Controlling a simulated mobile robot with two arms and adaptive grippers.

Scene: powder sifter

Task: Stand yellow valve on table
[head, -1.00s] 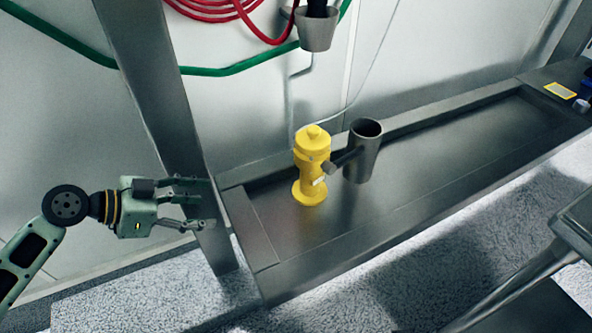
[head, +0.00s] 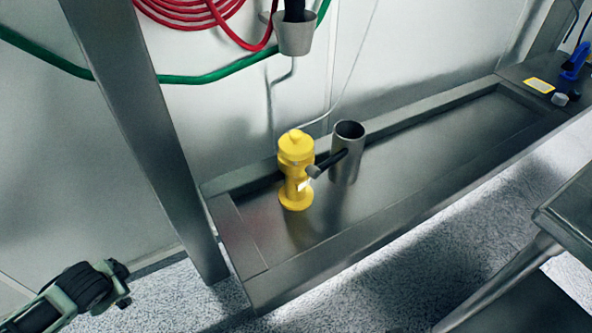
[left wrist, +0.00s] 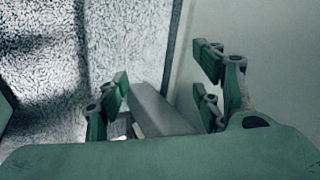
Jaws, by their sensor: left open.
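The yellow valve (head: 295,172) stands upright on the grey metal table (head: 400,165), near its left end. A dark handle (head: 327,163) sticks out from the valve's right side, and a small white patch shows on its body. My left gripper (head: 121,284) is low at the left, well apart from the valve and off the table. In the left wrist view my left gripper (left wrist: 165,85) has its fingers spread with nothing between them. The valve does not show in that view. My right gripper is not in view.
A grey metal cup (head: 347,152) stands close to the valve's right. A grey post (head: 150,140) rises left of the table. A red hose (head: 195,10) and green hose (head: 215,75) hang behind. The table's right part is mostly clear.

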